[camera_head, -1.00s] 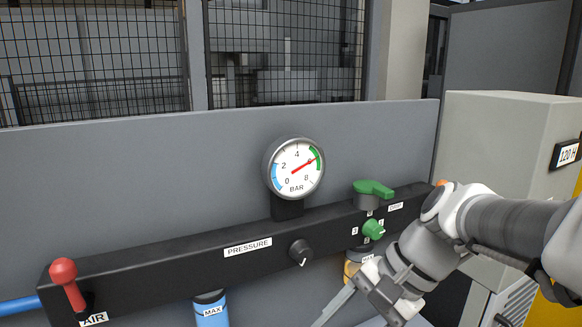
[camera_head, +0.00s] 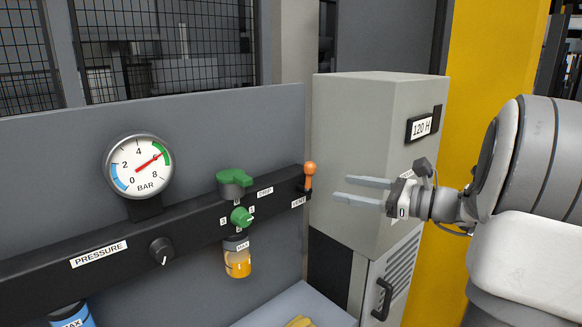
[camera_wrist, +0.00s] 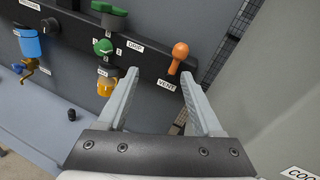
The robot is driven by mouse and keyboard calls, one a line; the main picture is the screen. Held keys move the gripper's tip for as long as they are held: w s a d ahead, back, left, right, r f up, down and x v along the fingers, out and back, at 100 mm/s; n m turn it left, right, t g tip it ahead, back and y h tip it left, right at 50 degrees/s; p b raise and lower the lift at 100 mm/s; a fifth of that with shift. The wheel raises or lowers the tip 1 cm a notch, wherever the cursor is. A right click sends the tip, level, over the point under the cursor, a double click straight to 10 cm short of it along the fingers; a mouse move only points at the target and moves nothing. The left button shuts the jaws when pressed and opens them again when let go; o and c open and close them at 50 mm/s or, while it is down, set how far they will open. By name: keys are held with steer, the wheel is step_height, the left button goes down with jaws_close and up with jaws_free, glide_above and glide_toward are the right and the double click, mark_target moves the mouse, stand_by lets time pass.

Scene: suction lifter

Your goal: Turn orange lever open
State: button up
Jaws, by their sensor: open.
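The orange lever (camera_head: 309,172) sits at the right end of the black manifold bar (camera_head: 205,219), above a label that reads VENT. Its round knob points up in the head view. In the wrist view the orange lever (camera_wrist: 178,58) lies ahead of my fingers, between their lines and nearer the right one. My gripper (camera_head: 362,192) is to the right of the lever in the head view, fingers pointing left, apart from it. In the wrist view my gripper (camera_wrist: 160,95) is open with nothing between its fingers.
A green knob (camera_head: 236,180) and a smaller green dial (camera_head: 241,216) sit left of the lever, above an amber bowl (camera_head: 238,259). A pressure gauge (camera_head: 138,167) stands further left. A grey cabinet (camera_head: 350,120) stands behind my gripper. A yellow object (camera_head: 300,321) lies on the ledge below.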

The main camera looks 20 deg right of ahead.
steer(key=d+m+t, duration=0.1)
steer(key=d, duration=0.2)
steer(key=p, duration=0.2)
glide_toward(299, 184)
steer(key=shift+h, duration=0.3)
steer(key=w+a+r, duration=0.1)
steer(key=w, duration=0.1)
steer(key=w+a+r, duration=0.2)
steer(key=w, duration=0.1)
steer(key=w+a+r, duration=0.1)
steer(key=w+a, duration=0.1)
steer(key=w, duration=0.1)
steer(key=shift+w+a+r, duration=0.1)
steer(key=shift+a+r, duration=0.15)
steer(key=shift+r, duration=0.1)
jaws_close()
stand_by(0.4)
